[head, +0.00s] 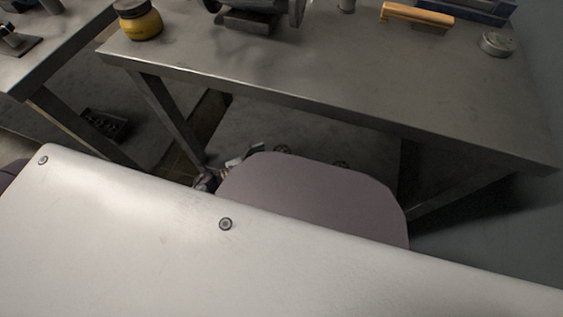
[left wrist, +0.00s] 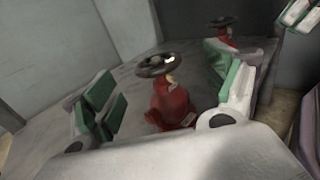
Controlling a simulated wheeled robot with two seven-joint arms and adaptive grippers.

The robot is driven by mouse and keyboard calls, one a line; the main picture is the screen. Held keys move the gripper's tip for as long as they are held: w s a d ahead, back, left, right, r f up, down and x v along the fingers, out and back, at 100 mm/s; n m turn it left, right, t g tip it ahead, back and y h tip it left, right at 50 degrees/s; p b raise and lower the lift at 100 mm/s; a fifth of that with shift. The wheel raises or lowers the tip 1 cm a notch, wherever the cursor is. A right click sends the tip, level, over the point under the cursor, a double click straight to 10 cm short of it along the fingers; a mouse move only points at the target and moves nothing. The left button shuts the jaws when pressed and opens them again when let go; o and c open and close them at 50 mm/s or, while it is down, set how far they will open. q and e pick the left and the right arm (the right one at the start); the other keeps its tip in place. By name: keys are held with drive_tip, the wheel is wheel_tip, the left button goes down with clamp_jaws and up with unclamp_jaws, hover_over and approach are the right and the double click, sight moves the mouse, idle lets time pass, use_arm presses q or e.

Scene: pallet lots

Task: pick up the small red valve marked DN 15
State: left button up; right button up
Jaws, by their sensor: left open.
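In the left wrist view a red valve (left wrist: 172,105) with a dark round handwheel stands upright on a grey surface between the fingers of my left gripper (left wrist: 166,88). The gripper is open, with a green-padded finger on each side of the valve. A pale tag shows low on the valve, but its marking is too small to read. A second red valve (left wrist: 224,36) with a dark handwheel stands farther back, partly hidden by the right-hand finger. In the head view my left gripper (head: 230,172) shows only in part, behind my own arm, and no valve can be made out.
A grey metal workbench (head: 330,85) crosses the head view above a lower grey surface. On it are a yellow jar (head: 140,24), an orange-handled item (head: 416,15) and a round metal piece (head: 496,43). A dark item (head: 104,124) lies below at left.

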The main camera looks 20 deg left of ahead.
sight(282, 151)
use_arm(q)
drive_tip(key=shift+w+d, duration=0.4)
drive_tip(key=shift+d, duration=0.05)
drive_tip(key=shift+w, duration=0.1)
drive_tip(key=shift+b+x, duration=0.85)
drive_tip(key=shift+x, duration=1)
drive_tip(key=shift+w+d, duration=0.35)
drive_tip(key=shift+w, duration=0.25)
